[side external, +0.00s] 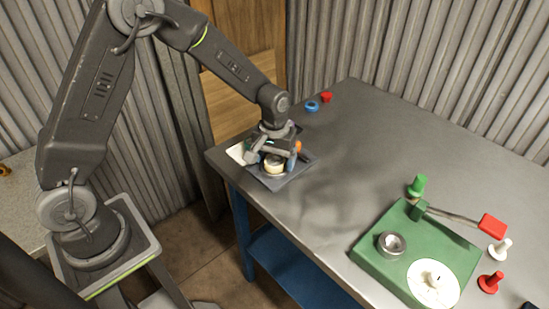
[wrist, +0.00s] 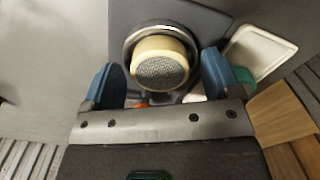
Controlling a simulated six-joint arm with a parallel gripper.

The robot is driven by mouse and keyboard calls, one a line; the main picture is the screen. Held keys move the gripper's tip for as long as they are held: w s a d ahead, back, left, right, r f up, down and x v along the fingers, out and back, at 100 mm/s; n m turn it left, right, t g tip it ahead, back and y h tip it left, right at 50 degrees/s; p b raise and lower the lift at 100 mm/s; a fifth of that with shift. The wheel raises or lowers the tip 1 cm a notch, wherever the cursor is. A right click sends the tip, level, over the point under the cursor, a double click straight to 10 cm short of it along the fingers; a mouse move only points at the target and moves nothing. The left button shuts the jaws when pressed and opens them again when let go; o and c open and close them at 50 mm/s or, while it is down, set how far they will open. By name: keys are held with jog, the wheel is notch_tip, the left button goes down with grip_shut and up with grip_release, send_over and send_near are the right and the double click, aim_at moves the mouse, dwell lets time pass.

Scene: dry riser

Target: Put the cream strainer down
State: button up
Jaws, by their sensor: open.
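The cream strainer (wrist: 160,62) is a short cream cylinder with a grey mesh face. It sits in a round metal-rimmed recess of a dark grey tray (wrist: 210,14). In the side view the strainer (side external: 274,164) is on the tray (side external: 272,184) near the table's left corner. My gripper (wrist: 160,88) is open, with one blue fingertip on either side of the strainer and gaps visible between. In the side view my gripper (side external: 273,162) is low over the tray and hides part of it.
A blue ring (side external: 312,106) and a red cap (side external: 326,97) lie behind. A green block (side external: 370,258) with a red-handled lever (side external: 491,225) stands at the front right. The table's middle is clear.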

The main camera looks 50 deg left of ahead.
aim_at(274, 160)
notch_tip(274, 160, up, 12)
jog(key=s+r+m+t, duration=0.2)
jog(key=s+r, duration=0.7)
jog(key=s, duration=0.1)
jog(key=s+r+m+t, duration=0.1)
jog(key=s+m+t, duration=0.2)
jog(key=s, duration=0.9)
jog(key=shift+s+t, duration=0.3)
dwell(0.3)
